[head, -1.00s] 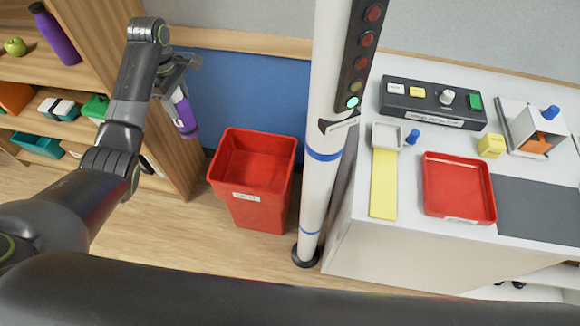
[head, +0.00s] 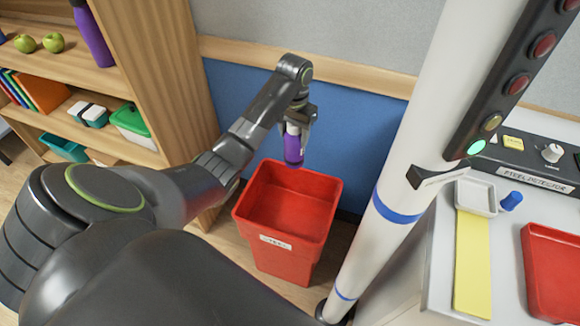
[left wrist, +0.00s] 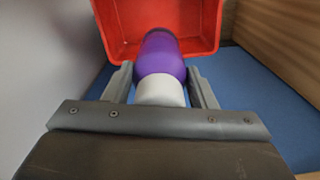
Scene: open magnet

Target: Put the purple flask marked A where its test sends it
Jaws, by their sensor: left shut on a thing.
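The purple flask (head: 293,147) hangs upright in my left gripper (head: 297,118), which is shut on its pale upper end. In the head view it is above the back part of the open red bin (head: 285,262). In the left wrist view the flask (left wrist: 161,59) is between the two fingers, with the red bin (left wrist: 205,22) beyond it. The letter A does not show on the flask now. The bin looks empty and has a white label on its front, too small to read surely. My right gripper is not in view.
A white pole (head: 408,150) with blue bands and a column of lights, the lowest lit green, stands right of the bin. Right of it are the steel detector (head: 530,163), a yellow strip (head: 472,265) and a red tray (head: 556,280). A wooden shelf (head: 170,80) stands left, holding another purple bottle (head: 92,36).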

